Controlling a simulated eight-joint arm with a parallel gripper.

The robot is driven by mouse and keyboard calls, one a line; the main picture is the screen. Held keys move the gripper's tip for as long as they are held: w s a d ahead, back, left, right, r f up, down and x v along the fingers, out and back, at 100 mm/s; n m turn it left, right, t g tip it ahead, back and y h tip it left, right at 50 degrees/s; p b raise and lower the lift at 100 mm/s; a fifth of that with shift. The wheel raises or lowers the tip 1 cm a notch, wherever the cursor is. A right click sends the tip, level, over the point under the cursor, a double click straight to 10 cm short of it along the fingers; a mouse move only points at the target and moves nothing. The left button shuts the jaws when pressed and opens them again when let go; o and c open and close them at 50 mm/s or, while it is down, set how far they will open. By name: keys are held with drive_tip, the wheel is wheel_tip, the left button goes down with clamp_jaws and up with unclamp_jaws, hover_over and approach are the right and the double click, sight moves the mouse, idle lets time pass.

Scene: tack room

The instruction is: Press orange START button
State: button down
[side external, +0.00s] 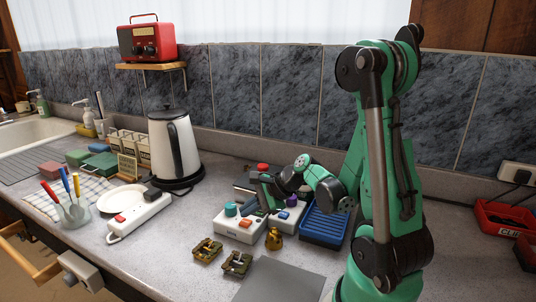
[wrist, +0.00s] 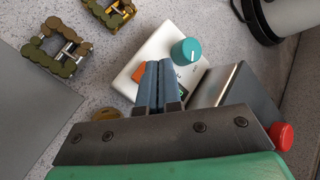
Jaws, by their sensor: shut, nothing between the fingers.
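The orange button (wrist: 138,74) is on a white box (wrist: 160,45) beside a teal knob (wrist: 186,50). My gripper (wrist: 158,64) is shut and empty. In the wrist view its fingertips are over the box, just right of the orange button and partly covering it. I cannot tell if they touch anything. In the side view the white box (side external: 232,229) lies on the counter with its teal knob (side external: 231,209) and orange button (side external: 246,223). My gripper (side external: 270,207) is at its right side there. I cannot read the button's label.
A second white box (side external: 293,220) with a purple knob stands to the right, near a blue tray (side external: 321,229). A grey box with a red button (side external: 262,168) is behind. A kettle (side external: 174,145) stands back left.

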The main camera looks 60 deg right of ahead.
idle(0.7)
drive_tip(key=shift+r, duration=3)
drive_tip(key=n+g, duration=0.2)
drive_tip(key=n, duration=0.3)
wheel_tip(320, 180, up, 7)
drive_tip(key=n+g+h, duration=0.2)
drive_tip(key=n+g, duration=0.5)
drive_tip(key=n, duration=1.3)
hover_over(246, 221)
drive_tip(key=shift+f, duration=0.1)
wheel_tip(246, 221, down, 14)
drive_tip(key=shift+a, duration=0.1)
